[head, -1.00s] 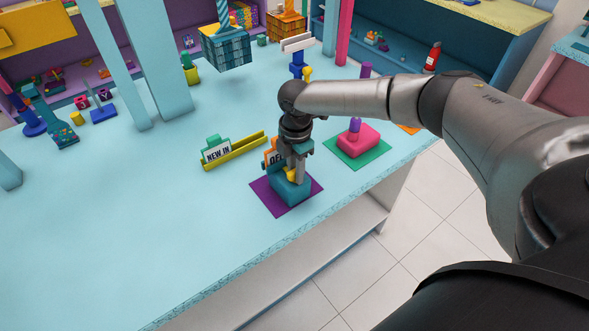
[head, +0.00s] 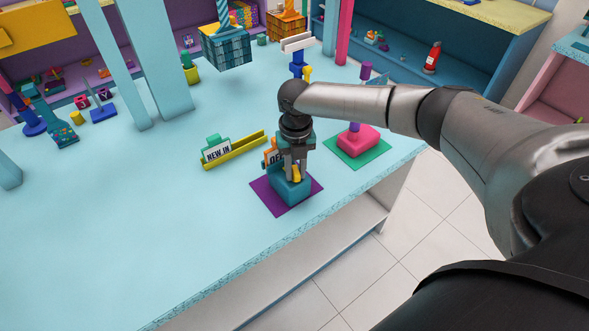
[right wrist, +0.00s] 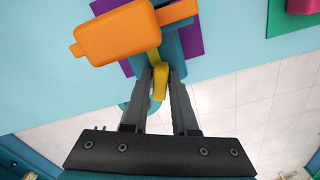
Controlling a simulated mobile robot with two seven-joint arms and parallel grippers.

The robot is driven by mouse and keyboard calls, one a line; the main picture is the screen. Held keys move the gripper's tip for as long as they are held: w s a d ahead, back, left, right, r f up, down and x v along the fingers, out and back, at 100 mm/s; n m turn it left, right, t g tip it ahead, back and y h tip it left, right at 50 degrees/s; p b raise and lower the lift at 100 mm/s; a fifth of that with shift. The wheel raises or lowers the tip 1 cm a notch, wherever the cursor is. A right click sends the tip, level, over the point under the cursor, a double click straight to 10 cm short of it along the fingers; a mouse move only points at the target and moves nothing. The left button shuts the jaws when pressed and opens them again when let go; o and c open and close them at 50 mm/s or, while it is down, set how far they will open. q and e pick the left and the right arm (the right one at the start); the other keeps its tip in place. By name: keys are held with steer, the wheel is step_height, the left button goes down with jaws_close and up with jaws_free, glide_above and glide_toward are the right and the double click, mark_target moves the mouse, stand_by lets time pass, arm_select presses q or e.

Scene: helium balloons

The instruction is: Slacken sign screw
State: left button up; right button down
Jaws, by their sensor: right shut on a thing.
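An orange-backed sign (head: 270,157) stands on a teal base (head: 290,193) on a purple mat (head: 263,198). Its lettering is partly hidden behind my right gripper. A small yellow screw (head: 296,173) sits at the base. My right gripper (head: 294,171) points down over the base and is shut on the screw. The right wrist view shows the yellow screw (right wrist: 160,82) between the two fingers, beside the orange sign (right wrist: 125,35). My left gripper is not in view.
A white "NEW IN" sign (head: 217,151) stands by a yellow tray (head: 235,151) to the left. A pink block with a purple post (head: 356,138) stands on a green mat to the right.

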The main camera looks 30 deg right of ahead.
mark_target(296, 169)
steer(key=shift+f+n, duration=0.1)
steer(key=shift+n, duration=0.6)
steer(key=c, duration=0.8)
jaws_free()
steer(key=shift+c, duration=0.2)
steer(key=shift+r, duration=0.2)
step_height(296, 169, up, 7)
steer(key=p, duration=0.7)
steer(key=shift+f, duration=0.1)
